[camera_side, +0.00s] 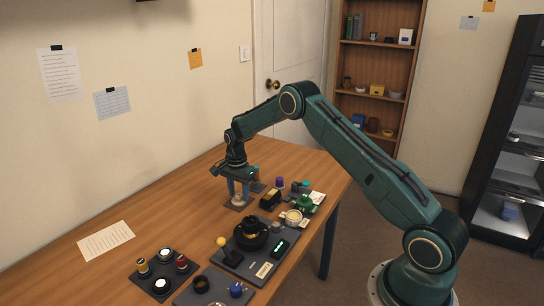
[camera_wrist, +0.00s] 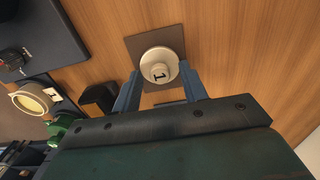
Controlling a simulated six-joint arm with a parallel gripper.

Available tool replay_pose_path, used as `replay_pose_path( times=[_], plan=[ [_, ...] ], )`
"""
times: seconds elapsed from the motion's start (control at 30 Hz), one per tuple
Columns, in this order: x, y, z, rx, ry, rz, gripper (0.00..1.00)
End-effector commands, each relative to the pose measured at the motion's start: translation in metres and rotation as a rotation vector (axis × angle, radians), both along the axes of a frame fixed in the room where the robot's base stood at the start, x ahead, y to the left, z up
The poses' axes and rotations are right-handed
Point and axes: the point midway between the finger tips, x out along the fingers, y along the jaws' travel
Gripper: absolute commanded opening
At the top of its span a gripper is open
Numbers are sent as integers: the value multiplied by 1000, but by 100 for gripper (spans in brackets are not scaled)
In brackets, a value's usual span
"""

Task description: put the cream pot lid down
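The cream pot lid (camera_wrist: 159,66) is a round pale disc with a raised middle marked "1". It is over a brown square mat (camera_wrist: 134,44) and shows small in the side view (camera_side: 238,200). My gripper (camera_wrist: 160,72) points down with one blue finger at each side of the lid, both against its rim; in the side view my gripper (camera_side: 238,192) is low over the mat. Whether the lid rests on the mat or hangs just above it is hard to tell. A cream pot (camera_wrist: 33,98) with a "1" tag lies to the left in the wrist view.
In the side view, the cream pot (camera_side: 292,217), a green item (camera_side: 306,203) and a dark box (camera_side: 270,198) stand right of my gripper. A dark tray (camera_side: 284,262) with a black lens part (camera_side: 251,232) is nearer. The wood left of the mat is clear.

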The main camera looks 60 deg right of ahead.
Motion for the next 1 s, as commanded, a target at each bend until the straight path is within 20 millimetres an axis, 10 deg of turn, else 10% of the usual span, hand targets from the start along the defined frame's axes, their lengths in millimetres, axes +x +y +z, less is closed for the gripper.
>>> replay_pose_path(
  times=[0.47,1.0],
  plan=[
    [1,0,18,-1,-2,0,43],
    [1,0,100,-1,-3,0,43]
  ],
)
